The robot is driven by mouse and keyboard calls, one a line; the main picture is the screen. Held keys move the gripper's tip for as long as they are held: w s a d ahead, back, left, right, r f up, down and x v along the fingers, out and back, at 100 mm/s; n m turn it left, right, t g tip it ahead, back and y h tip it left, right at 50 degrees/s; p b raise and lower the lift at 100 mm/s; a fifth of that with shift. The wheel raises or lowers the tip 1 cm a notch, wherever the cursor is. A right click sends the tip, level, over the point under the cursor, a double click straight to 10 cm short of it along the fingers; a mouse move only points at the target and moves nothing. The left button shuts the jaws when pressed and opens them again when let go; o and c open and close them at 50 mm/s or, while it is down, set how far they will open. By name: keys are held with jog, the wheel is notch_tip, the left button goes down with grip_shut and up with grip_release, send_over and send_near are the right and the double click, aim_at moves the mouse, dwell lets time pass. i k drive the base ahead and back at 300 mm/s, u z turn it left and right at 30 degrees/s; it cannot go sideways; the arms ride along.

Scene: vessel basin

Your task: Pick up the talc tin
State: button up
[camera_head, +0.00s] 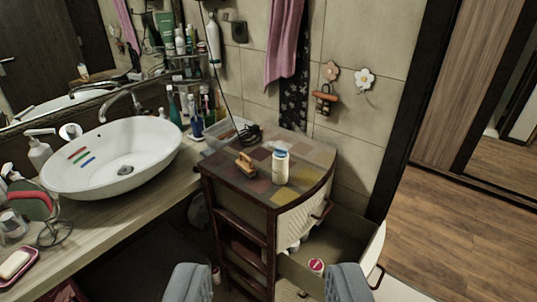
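A small white tin with a blue top (281,166), which looks like the talc tin, stands upright on the patchwork top of a dark wooden cabinet (235,192). No label on it is readable. My gripper (267,284) shows as two grey fingers at the bottom edge, wide apart. It is open with nothing held between the fingers, and it is nearer to the camera than the tin and apart from it.
A brown-handled brush (246,163) and a dark coiled cord (249,134) lie by the tin. An open drawer (345,248) juts out right, with a red-and-white container (316,266) there. A basin (115,160) stands left on the counter. Wooden floor (460,215) is clear at right.

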aim_at(280, 166)
jog(key=i, duration=1.25)
jog(key=z, duration=0.1)
